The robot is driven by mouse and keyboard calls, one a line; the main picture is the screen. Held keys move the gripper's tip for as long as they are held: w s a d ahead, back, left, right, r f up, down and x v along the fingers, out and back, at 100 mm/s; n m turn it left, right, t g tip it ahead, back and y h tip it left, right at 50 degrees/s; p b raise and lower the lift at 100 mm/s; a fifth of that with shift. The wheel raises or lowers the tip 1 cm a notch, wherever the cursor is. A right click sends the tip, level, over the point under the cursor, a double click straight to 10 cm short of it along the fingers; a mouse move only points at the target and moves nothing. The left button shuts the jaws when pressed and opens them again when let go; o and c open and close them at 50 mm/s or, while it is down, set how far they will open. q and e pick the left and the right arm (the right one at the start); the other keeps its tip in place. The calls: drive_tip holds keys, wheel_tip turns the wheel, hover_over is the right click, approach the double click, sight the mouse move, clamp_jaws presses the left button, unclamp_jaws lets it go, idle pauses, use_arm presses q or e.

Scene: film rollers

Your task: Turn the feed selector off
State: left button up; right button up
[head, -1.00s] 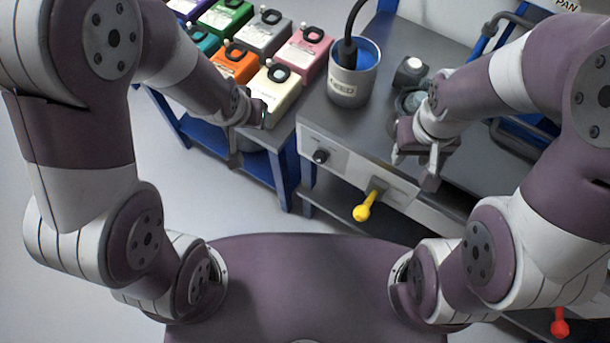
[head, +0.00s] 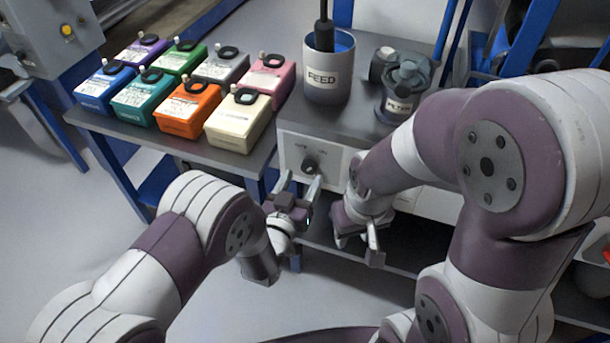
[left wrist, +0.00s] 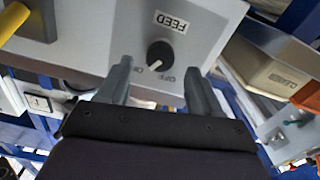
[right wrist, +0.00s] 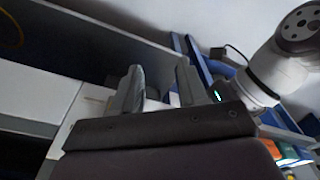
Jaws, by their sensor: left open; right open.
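The feed selector is a black round knob (head: 310,165) on the pale front panel below the grey FEED pot. In the left wrist view the knob (left wrist: 160,54) sits below the FEED label, with OFF and ON marks that appear upside down. Its white pointer slants to the lower left, toward the ON mark. My left gripper (head: 299,184) is open and empty just in front of the knob, its fingers pointing at the panel with the knob between their tips in the wrist view; no contact shows. My right gripper (head: 357,243) is open and empty, lower and to the right.
The FEED pot (head: 328,80) and a small glass-like vessel (head: 405,90) stand on the bench above the panel. Coloured boxes, such as the cream one (head: 238,122), fill the side table. A yellow handle (left wrist: 12,20) shows in the left wrist view.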

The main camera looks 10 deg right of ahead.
sight(306, 171)
use_arm(q)
drive_tip(key=shift+x, duration=1.75)
drive_tip(key=c, duration=1.1)
drive_tip(key=shift+o, duration=0.2)
drive_tip(key=shift+n, duration=0.3)
drive_tip(key=n+b, duration=0.1)
drive_tip(key=n, duration=0.4)
drive_tip(key=shift+n, duration=0.3)
drive_tip(key=n+b, duration=0.1)
drive_tip(key=n, duration=0.4)
drive_tip(key=shift+f, duration=0.1)
drive_tip(key=shift+n, duration=0.4)
